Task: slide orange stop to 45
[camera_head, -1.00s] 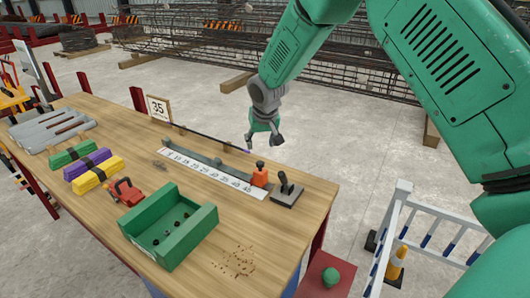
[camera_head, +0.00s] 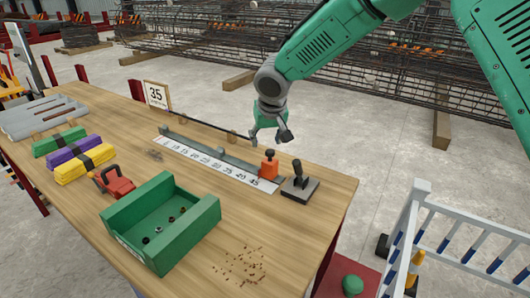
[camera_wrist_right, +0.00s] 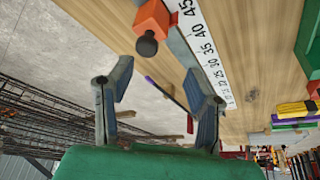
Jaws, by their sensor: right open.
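The orange stop (camera_head: 269,166) with a dark knob sits on the grey rail (camera_head: 205,149) behind the white number scale (camera_head: 215,166), near its high end. In the right wrist view the orange stop (camera_wrist_right: 153,19) is beside the 40 and 45 marks; I cannot tell its exact reading. My right gripper (camera_head: 270,138) is open and empty, above and behind the stop and apart from it. In the right wrist view its two fingers (camera_wrist_right: 157,88) are spread, with the stop beyond their tips. My left gripper is not in view.
A black joystick-like block (camera_head: 299,187) is close right of the stop. A green bin (camera_head: 160,225), a red clamp-like tool (camera_head: 113,183) and colored blocks (camera_head: 84,163) lie left. The front right tabletop is mostly clear.

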